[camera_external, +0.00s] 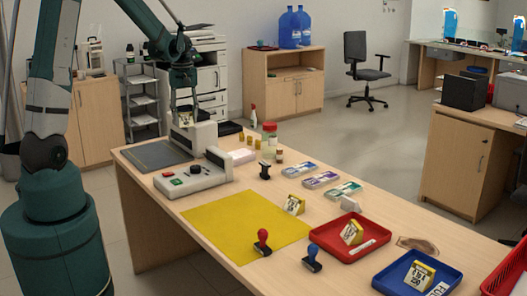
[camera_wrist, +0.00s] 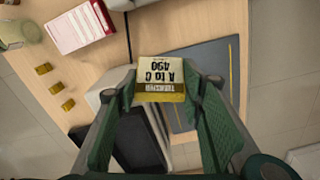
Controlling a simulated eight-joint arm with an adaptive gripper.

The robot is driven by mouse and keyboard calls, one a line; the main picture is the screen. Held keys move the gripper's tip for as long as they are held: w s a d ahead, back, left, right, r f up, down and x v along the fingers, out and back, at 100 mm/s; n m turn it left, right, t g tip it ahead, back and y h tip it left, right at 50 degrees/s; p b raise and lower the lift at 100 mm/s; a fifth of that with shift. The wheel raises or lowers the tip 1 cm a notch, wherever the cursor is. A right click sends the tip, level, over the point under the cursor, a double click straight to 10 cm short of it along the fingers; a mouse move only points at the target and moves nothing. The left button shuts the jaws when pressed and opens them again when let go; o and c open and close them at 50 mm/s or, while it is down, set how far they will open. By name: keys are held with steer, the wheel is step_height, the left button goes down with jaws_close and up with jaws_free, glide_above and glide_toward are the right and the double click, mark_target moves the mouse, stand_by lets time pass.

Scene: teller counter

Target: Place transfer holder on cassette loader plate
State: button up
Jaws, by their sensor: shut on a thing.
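My gripper (camera_external: 184,108) is shut on the transfer holder (camera_external: 186,118), a small yellow and white block held in the air above the left end of the counter. In the wrist view the holder (camera_wrist: 162,70) sits between the green fingertips, its lettering upside down, reading "TRANSFER A to G 490". A flat dark grey plate (camera_external: 152,156), which looks like the cassette loader plate, lies beside the pale machine with red and green buttons (camera_external: 194,178). In the wrist view the plate (camera_wrist: 212,65), with a yellow line, lies below and partly behind the holder and fingers.
The pale machine's upright part (camera_external: 194,136) stands close to my gripper. A yellow mat (camera_external: 246,226), a red stamp (camera_external: 262,242) and a blue stamp (camera_external: 312,258) are nearer. Similar holders stand on the mat's edge (camera_external: 294,205), in the red tray (camera_external: 378,233) and in the blue tray (camera_external: 390,273).

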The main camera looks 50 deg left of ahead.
steer(key=s+a+n, duration=0.2)
steer(key=a, duration=0.5)
steer(key=s+a+n, duration=0.1)
steer(key=s+a, duration=0.2)
steer(key=a, duration=0.4)
glide_above(164, 153)
steer(key=shift+f+p, duration=0.3)
steer(key=shift+f, duration=2.5)
steer(key=shift+f+b, duration=0.55)
steer(key=shift+f, duration=2.55)
steer(key=shift+f, duration=0.1)
steer(key=shift+f+b, duration=0.35)
steer(key=shift+f, duration=1.45)
steer(key=shift+f, duration=0.1)
